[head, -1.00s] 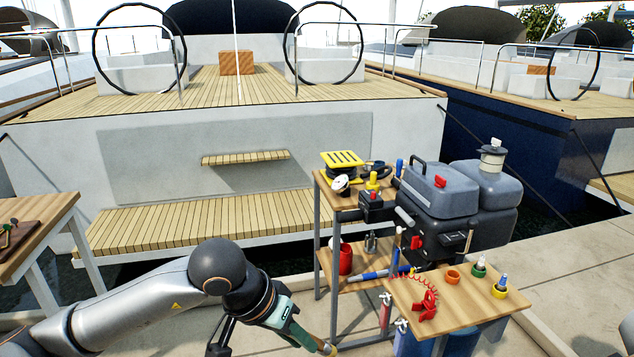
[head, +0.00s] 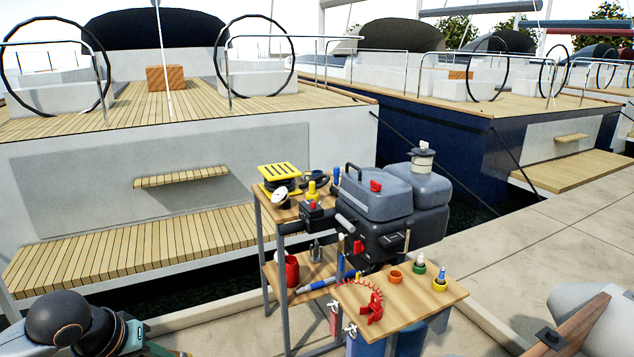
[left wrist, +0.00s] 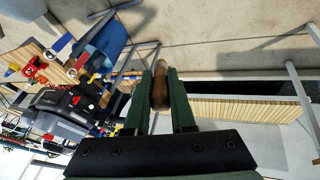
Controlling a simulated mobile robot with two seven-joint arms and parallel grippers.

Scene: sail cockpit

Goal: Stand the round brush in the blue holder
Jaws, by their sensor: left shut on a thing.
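My left gripper (left wrist: 161,76) is shut on a brown wooden handle, which I take to be the round brush (left wrist: 160,92), in the left wrist view. The handle stands between the two green fingers; its bristles cannot be made out. In the head view the left gripper is at the bottom left edge, mostly cut off, well left of the work stand. A blue cylinder (head: 370,346) stands under the small wooden shelf and also shows in the left wrist view (left wrist: 101,44). I cannot tell whether it is the blue holder. My right gripper is not in view.
The small shelf (head: 385,318) carries orange (head: 396,277), green (head: 418,271) and yellow (head: 440,284) rings and a red coiled-cord tool (head: 375,307). An outboard motor (head: 385,215) stands behind it. A brown wooden piece (head: 575,330) is at lower right.

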